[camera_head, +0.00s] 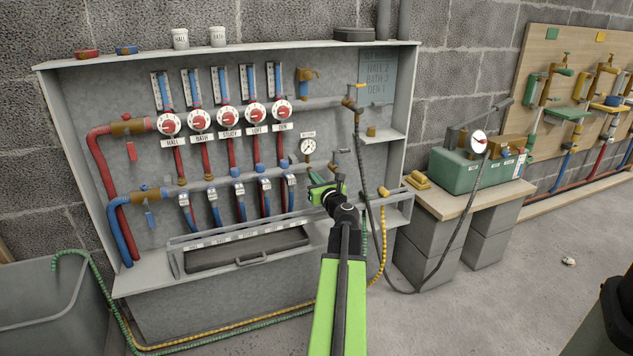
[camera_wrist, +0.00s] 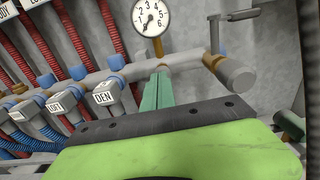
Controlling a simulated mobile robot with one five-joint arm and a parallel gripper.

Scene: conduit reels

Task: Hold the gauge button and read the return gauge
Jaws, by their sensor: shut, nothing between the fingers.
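The return gauge (camera_head: 308,147) is a round white dial on the right of the manifold cabinet, under a small label. In the wrist view the gauge (camera_wrist: 150,17) shows large near the top, numbered up to 6, with a dark needle pointing down and slightly left, near the low end. I cannot read an exact value. My gripper (camera_head: 312,187) is just below the gauge. In the wrist view its green fingers (camera_wrist: 160,78) are together and empty, tips over the grey return pipe below the gauge's brass stem. No gauge button is clearly visible; contact cannot be told.
Labelled return valves, including DEN (camera_wrist: 104,97), line the grey pipe to the left. A brass-collared pipe end (camera_wrist: 238,74) sticks out right of the fingers. A dark hose (camera_head: 367,180) hangs to the right, near a green pump box (camera_head: 470,172) on a bench.

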